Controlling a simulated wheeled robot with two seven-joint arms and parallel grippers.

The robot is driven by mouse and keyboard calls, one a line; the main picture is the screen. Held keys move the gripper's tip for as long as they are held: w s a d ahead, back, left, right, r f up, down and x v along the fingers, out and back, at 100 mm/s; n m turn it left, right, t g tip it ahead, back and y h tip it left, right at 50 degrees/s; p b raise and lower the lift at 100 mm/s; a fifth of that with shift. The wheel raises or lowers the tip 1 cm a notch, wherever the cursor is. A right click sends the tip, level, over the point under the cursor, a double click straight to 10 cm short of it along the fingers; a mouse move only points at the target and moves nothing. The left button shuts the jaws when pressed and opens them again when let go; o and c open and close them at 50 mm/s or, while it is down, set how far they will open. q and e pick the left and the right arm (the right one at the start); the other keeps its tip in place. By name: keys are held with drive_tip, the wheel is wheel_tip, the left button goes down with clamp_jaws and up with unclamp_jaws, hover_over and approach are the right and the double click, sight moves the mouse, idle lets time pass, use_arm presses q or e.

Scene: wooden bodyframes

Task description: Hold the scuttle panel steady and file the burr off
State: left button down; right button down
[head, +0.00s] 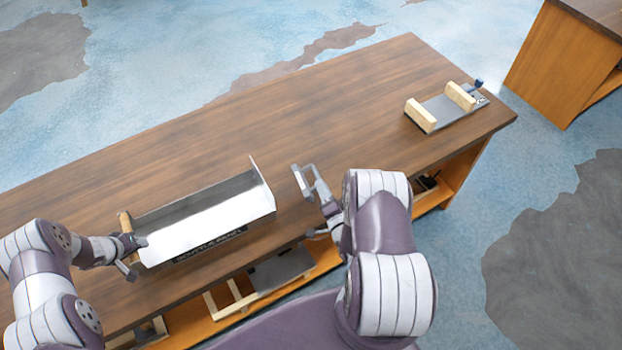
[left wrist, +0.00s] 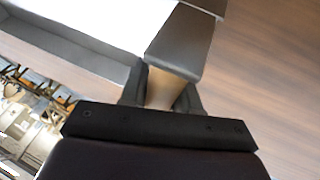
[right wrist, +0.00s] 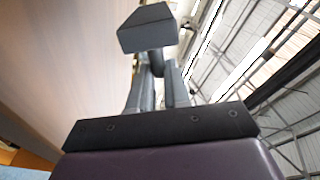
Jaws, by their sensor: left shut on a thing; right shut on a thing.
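The scuttle panel (head: 205,217) is a pale metal tray-like piece with raised edges and a dark label strip on its near side. It lies on the workbench, left of centre. My left gripper (head: 132,254) is at its left end, shut on a wooden grip piece; the left wrist view shows this wood (left wrist: 168,88) between the fingers, next to the panel (left wrist: 90,22). My right gripper (head: 325,203) is shut on a grey filing tool (head: 303,182) with a block-shaped head (right wrist: 148,30). The tool is right of the panel and apart from it. I cannot make out the burr.
The brown workbench (head: 330,95) has free room behind the panel and to its right. A fixture (head: 440,110) with two wooden blocks and a blue knob stands at the far right. Parts lie on the shelf below (head: 275,270). Another bench (head: 560,60) stands at the upper right.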

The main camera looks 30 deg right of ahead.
drive_tip(key=w+y, duration=0.1)
drive_tip(key=w+m+y, duration=0.1)
drive_tip(key=shift+w+r, duration=0.3)
drive_tip(key=shift+a+m+y, duration=0.3)
drive_tip(key=shift+a+m, duration=0.05)
drive_tip(key=shift+m, duration=0.15)
drive_tip(key=shift+a+m, duration=0.15)
drive_tip(key=shift+m, duration=0.45)
drive_tip(key=shift+w+a, duration=0.1)
drive_tip(key=shift+a, duration=2.75)
drive_tip(key=shift+a, duration=1)
drive_tip(key=shift+w, duration=0.1)
drive_tip(key=shift+w, duration=3.95)
drive_tip(key=shift+s+d, duration=0.1)
drive_tip(key=shift+s, duration=1.85)
drive_tip(key=shift+s+a+f, duration=0.1)
drive_tip(key=shift+s+a, duration=0.05)
drive_tip(key=shift+s, duration=0.9)
drive_tip(key=shift+s+a, duration=0.1)
drive_tip(key=shift+s, duration=0.95)
